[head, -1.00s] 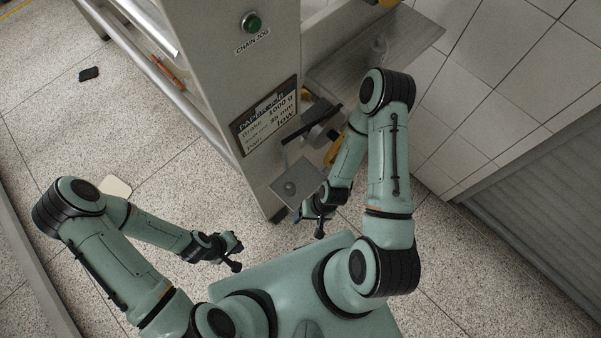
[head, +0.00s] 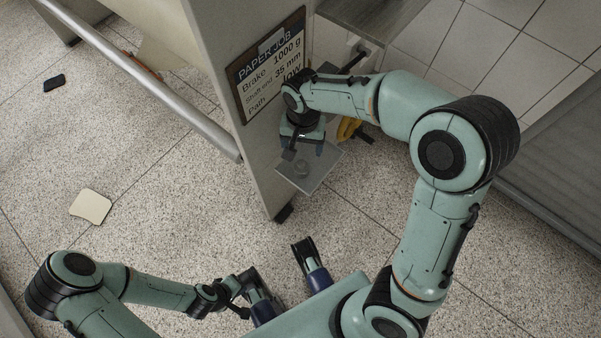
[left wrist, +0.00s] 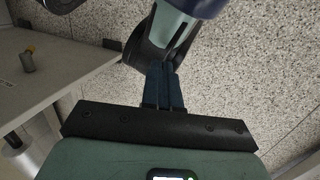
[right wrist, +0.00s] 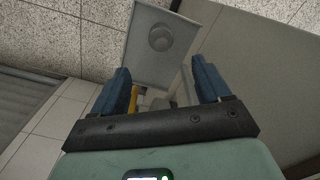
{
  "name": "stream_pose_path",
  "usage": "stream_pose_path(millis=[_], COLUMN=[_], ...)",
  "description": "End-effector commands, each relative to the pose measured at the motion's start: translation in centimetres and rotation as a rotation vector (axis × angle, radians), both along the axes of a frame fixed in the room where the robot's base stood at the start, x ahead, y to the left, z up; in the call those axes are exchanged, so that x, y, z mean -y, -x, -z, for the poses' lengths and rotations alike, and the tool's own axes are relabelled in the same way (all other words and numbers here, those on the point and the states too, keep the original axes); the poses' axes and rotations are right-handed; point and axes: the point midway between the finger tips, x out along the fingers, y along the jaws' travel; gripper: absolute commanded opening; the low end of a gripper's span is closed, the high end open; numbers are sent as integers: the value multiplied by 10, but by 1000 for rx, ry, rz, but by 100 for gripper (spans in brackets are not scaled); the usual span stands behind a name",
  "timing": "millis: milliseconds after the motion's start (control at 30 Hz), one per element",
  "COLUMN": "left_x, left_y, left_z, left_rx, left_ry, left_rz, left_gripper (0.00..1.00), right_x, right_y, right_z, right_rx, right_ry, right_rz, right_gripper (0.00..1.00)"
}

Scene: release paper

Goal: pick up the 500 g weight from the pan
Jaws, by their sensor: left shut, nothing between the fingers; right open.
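The pan (head: 322,170) is a small flat grey plate beside the machine's side panel. One small round grey weight (head: 302,168) sits on it; no marking on it can be read. In the right wrist view the pan (right wrist: 150,72) and weight (right wrist: 160,37) show beyond the fingertips. My right gripper (head: 304,150) is open, above and beside the pan. Its blue fingers (right wrist: 163,78) stand apart with nothing held, and the weight is past them. My left gripper (left wrist: 164,72) is shut and empty, low near my base, away from the pan.
The machine panel (head: 225,100) with its job sign (head: 272,65) stands left of my right gripper. A yellow part (head: 348,128) is behind the pan. A metal rail (head: 150,85) runs along the machine's left. A beige pad (head: 91,206) and a dark object (head: 54,82) lie on the floor.

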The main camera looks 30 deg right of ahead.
Motion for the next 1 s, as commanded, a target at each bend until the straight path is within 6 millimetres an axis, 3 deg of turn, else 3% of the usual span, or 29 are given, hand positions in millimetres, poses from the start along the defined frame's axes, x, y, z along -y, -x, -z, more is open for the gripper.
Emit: stream_pose_path(millis=[133, 400, 733, 1000], left_x=[-4, -15, -22, -36], left_y=[-9, -33, -46, -73], left_z=[11, 30, 39, 59], left_rx=[23, 87, 124, 193], left_ry=[-11, -42, -59, -94], left_rz=[-9, -37, -51, -80], left_gripper=[0, 0, 0, 0], right_x=[3, 2, 2, 1], right_y=[0, 0, 0, -2], right_z=[12, 63, 86, 126], right_rx=[-4, -4, -4, -4], right_ry=[8, 7, 6, 7], right_rz=[16, 16, 15, 15], right_gripper=[76, 76, 76, 76])
